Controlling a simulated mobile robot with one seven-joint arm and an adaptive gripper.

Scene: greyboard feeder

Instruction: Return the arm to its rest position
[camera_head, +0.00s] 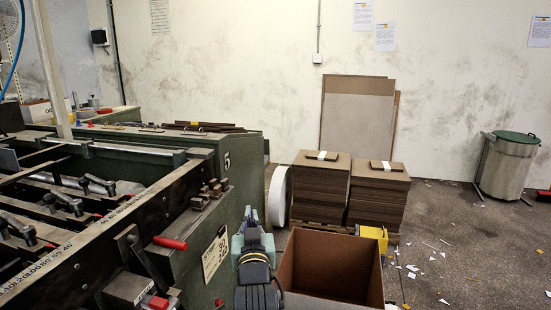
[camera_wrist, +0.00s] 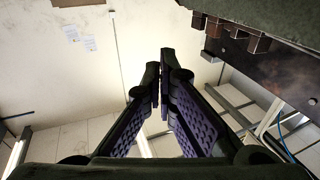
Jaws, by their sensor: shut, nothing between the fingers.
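My gripper (camera_wrist: 160,72) shows in the wrist view with its two dark, ridged fingers together at the tips. Nothing is between them. Behind the fingers I see pale wall and ceiling, upside down or tilted. In the head view my arm rises at the bottom centre, beside the green machine and left of an open brown box.
The green machine (camera_head: 232,180) fills the left, with levers and a red handle (camera_head: 170,243). The open brown box (camera_head: 330,265) stands close right of my arm. Two greyboard stacks (camera_head: 320,190) stand behind it. A bin (camera_head: 505,168) is far right. Scrap-littered floor at right is mostly clear.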

